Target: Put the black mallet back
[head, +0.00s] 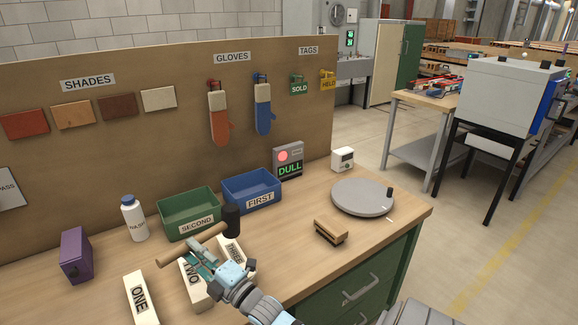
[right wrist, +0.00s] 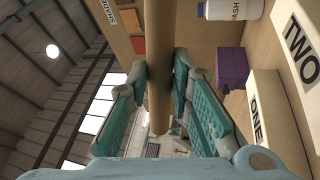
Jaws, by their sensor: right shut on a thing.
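The mallet has a black head (head: 231,221) and a wooden handle (head: 183,249). My right gripper (head: 203,256) is shut on the handle, and the black head sticks out to the upper right, in front of the blue and green bins. In the right wrist view the handle (right wrist: 158,55) runs between the two teal finger pads of the gripper (right wrist: 160,90). The mallet is over the bricks marked TWO (head: 193,287) and THREE (head: 234,252); whether it touches anything below is unclear. My left gripper does not show.
Brick ONE (head: 140,299) lies at front left, near a purple block (head: 75,255) and a WASH bottle (head: 134,219). The green SECOND bin (head: 187,204) and blue FIRST bin (head: 251,186) stand behind. A brush (head: 331,232) and grey turntable (head: 362,197) are at right, with bare wood between.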

